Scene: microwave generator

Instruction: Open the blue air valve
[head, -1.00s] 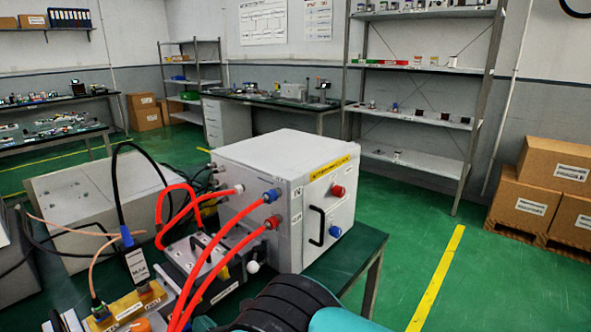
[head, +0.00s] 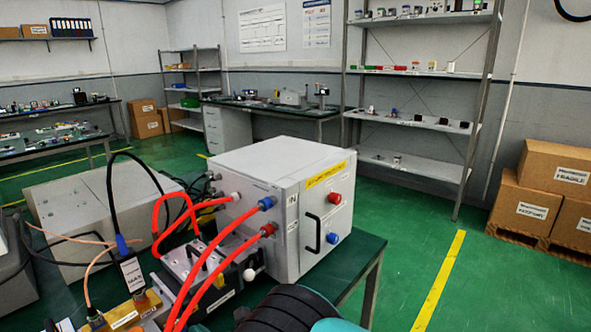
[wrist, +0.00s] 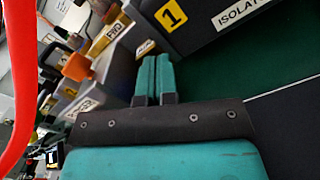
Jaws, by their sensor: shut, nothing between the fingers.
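The likely air valve is a blue knob (head: 333,238) low on the front of a white box (head: 288,228) in the head view. A red knob (head: 334,196) sits above it, and a black handle (head: 312,232) is to its left. I cannot read its label or tell its setting. My gripper (wrist: 153,68) shows in the wrist view with its two teal fingers together and nothing between them. It is near a dark box (wrist: 190,25) marked "1" and "ISOLAT…". The blue knob is not visible in the wrist view.
Red hoses (head: 222,268) run from the box's left side to the equipment in front. An orange knob (wrist: 77,67) is left of the fingers in the wrist view, and a red hose (wrist: 20,90) crosses its left edge. The green table (head: 345,265) is bare right of the box.

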